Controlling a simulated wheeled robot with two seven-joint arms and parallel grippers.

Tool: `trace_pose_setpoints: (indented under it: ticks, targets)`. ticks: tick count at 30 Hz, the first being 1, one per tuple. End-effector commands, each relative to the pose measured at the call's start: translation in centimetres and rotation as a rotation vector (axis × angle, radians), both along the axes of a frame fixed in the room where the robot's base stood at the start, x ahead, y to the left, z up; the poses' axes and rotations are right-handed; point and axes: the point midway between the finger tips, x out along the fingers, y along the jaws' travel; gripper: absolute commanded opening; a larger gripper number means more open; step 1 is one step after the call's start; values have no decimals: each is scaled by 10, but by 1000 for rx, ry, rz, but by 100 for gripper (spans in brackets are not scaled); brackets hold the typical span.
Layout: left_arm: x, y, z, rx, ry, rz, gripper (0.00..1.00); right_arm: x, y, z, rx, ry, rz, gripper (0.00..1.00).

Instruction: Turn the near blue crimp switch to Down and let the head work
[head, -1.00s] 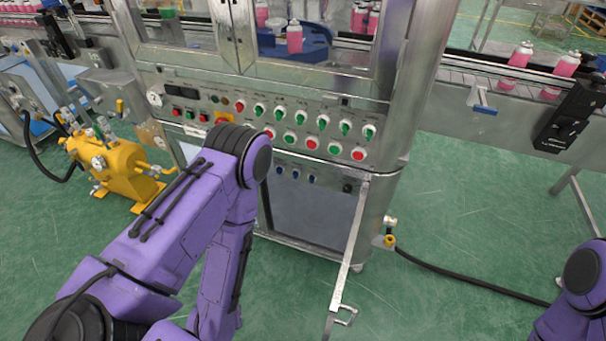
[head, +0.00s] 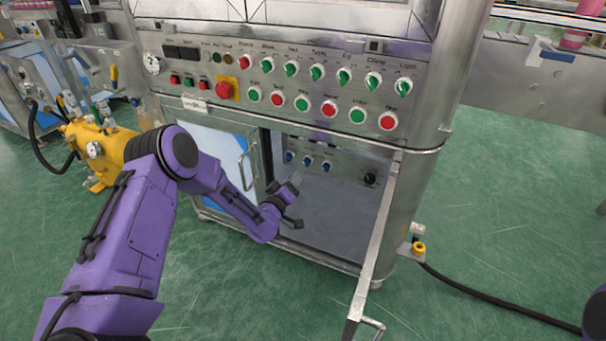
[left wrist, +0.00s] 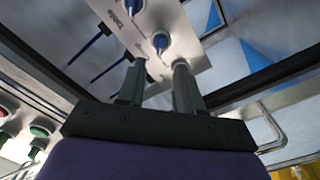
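A row of blue switches (head: 307,161) sits on a grey panel inside the open lower compartment of the machine. In the left wrist view, one blue switch (left wrist: 160,42) lies just beyond the fingertips and another (left wrist: 132,7) is at the top edge; more blue shows by the left fingertip, partly hidden. My left gripper (head: 296,182) is inside the compartment opening, below the switches. In the left wrist view its two fingers (left wrist: 158,72) are apart with no object clearly held; I cannot tell whether they touch a switch. My right gripper is out of view.
The compartment's open right door (head: 375,245) sticks out towards me; the left door (head: 215,150) has a metal handle. Above is a button panel (head: 315,85) with green and red controls and a red emergency button (head: 224,89). A yellow pump (head: 100,150) stands left.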

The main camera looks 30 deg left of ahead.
Motion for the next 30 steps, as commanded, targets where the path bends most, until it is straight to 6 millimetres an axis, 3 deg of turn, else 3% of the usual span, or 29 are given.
trace_pose_setpoints:
  ticks: [3, 9, 20, 24, 30]
  targets:
    - [28, 1, -4, 2, 0, 0, 35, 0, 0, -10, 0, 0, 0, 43]
    - [63, 3, -3, 2, 2, 0, 35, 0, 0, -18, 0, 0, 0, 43]
    - [73, 3, -1, 1, 5, -1, 35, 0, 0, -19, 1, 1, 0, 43]
    - [73, 3, -1, 1, 5, -1, 0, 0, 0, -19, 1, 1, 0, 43]
    - [73, 3, -1, 3, 5, -1, 0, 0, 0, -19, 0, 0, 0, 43]
